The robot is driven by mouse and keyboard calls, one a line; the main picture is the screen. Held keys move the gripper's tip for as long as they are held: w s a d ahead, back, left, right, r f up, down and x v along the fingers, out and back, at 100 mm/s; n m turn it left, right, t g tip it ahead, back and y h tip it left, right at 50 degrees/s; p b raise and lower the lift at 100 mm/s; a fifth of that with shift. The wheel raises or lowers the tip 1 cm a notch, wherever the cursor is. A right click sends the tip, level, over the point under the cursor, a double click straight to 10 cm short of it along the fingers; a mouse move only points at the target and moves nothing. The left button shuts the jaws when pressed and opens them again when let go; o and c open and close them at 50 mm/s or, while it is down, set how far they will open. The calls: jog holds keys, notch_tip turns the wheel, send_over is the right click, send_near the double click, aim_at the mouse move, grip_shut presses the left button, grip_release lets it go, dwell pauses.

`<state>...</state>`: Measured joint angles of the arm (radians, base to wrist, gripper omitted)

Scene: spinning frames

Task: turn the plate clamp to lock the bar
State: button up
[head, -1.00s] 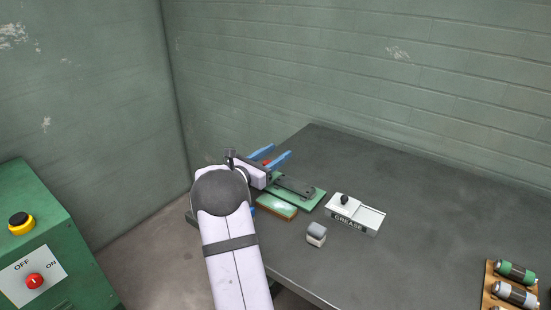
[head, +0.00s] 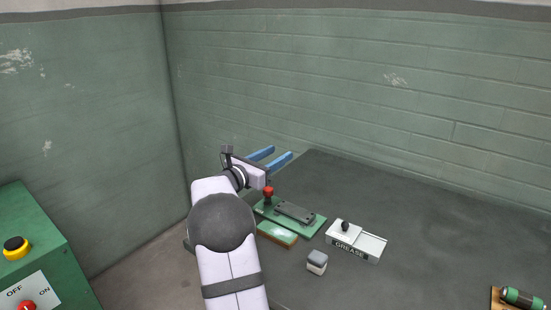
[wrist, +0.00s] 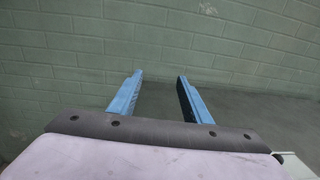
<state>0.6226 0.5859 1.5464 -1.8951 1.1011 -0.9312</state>
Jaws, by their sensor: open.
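The plate clamp is on the near left part of the table, with a green base (head: 315,226), a dark grey plate or bar (head: 295,212) on it and a red knob (head: 268,191) standing at its left end. I cannot tell the bar from the clamp plate at this size. My gripper (head: 281,151) is above and behind the clamp, its two blue fingers apart and empty, pointing toward the back wall. In the wrist view the fingers (wrist: 160,75) are spread with only wall and table beyond; the clamp is not seen there. My arm hides part of the table's left edge.
A white GREASE box (head: 356,242) and a small grey-white block (head: 317,262) are to the right. A green cylinder (head: 522,298) is at far right. The table (head: 430,220) is clear behind these.

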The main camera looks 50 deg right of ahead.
aim_at(267, 196)
jog(key=shift+f, duration=0.1)
jog(key=a+f+m+g+p, duration=0.1)
jog(key=a+f+m+g, duration=0.1)
jog(key=w+a+f+m+g+y, duration=0.1)
jog(key=a+f+m+g, duration=0.1)
jog(key=a+f, duration=0.1)
jog(key=w+a+f+m+g+y+p, duration=0.1)
jog(key=a+f+g, duration=0.1)
jog(key=f, duration=0.1)
jog(key=shift+a+f+m+p, duration=0.15)
jog(key=shift+a+m+p, duration=0.2)
jog(key=shift+m, duration=0.05)
jog(key=shift+s+d+f+n, duration=0.1)
jog(key=shift+d+f+n, duration=0.2)
jog(key=shift+f, duration=0.2)
jog(key=shift+s+d+f+n+g, duration=0.1)
jog(key=shift+d+f+n+g, duration=0.2)
jog(key=shift+f+g, duration=0.1)
jog(key=shift+p+x, duration=0.6)
jog(key=shift+x, duration=3.05)
jog(key=shift+r, duration=0.1)
jog(key=shift+c, duration=0.6)
jog(key=c, duration=0.9)
